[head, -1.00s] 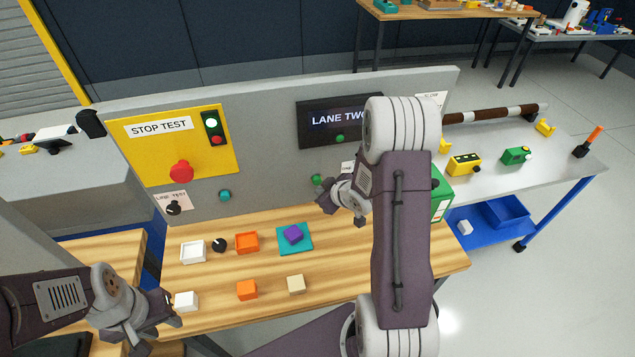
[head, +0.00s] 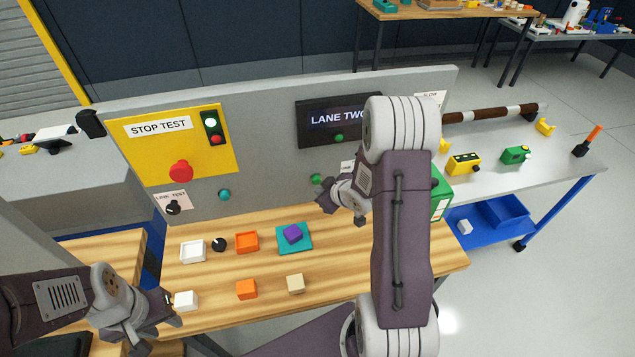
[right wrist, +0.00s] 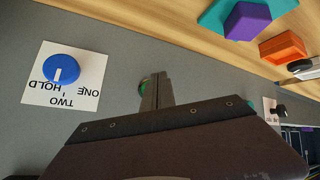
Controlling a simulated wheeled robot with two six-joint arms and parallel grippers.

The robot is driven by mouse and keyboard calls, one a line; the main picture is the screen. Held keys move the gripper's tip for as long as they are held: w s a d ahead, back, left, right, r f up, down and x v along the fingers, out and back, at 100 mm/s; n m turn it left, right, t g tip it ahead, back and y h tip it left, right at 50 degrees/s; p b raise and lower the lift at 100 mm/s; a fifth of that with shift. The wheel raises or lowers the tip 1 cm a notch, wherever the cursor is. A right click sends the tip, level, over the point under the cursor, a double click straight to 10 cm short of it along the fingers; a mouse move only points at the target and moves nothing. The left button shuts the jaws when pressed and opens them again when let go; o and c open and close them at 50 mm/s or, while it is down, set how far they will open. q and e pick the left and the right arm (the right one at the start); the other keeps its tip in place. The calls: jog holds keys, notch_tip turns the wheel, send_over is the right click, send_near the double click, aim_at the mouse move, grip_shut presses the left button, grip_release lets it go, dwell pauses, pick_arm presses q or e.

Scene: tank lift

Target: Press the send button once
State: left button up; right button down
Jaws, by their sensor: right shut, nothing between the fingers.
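A green button (head: 316,179) sits on the upright grey panel, just left of my right gripper; no label naming it send is readable. My right gripper (head: 326,202) is at the panel, with its shut, empty fingers pointing at it. In the right wrist view the shut fingers (right wrist: 156,92) cover most of a green round part (right wrist: 143,86), probably that button. Whether they touch it I cannot tell. My left gripper (head: 172,308) is low at the left, near a white block (head: 186,300); its finger gap is unclear.
A blue knob (right wrist: 61,70) on a ONE/HOLD/TWO label is beside the fingers. A LANE TWO display (head: 315,120), a red stop button (head: 181,171) and a teal button (head: 224,195) are on the panel. Trays and blocks stand on the wooden bench (head: 345,270).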

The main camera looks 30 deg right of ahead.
dwell(0.4)
jog(key=shift+w+d, duration=0.1)
jog(key=shift+w, duration=0.35)
jog(key=shift+w+d+p, duration=0.1)
jog(key=shift+w+p, duration=0.25)
jog(key=shift+w, duration=0.1)
dwell(0.5)
jog(key=shift+s+a+b, duration=0.2)
jog(key=shift+s+b, duration=0.1)
jog(key=shift+s, duration=0.65)
jog(key=s+p, duration=0.1)
jog(key=s, duration=0.1)
jog(key=s+a+p, duration=0.1)
jog(key=s+p, duration=0.2)
jog(key=shift+s+a+p, duration=0.25)
jog(key=shift+s+p, duration=0.15)
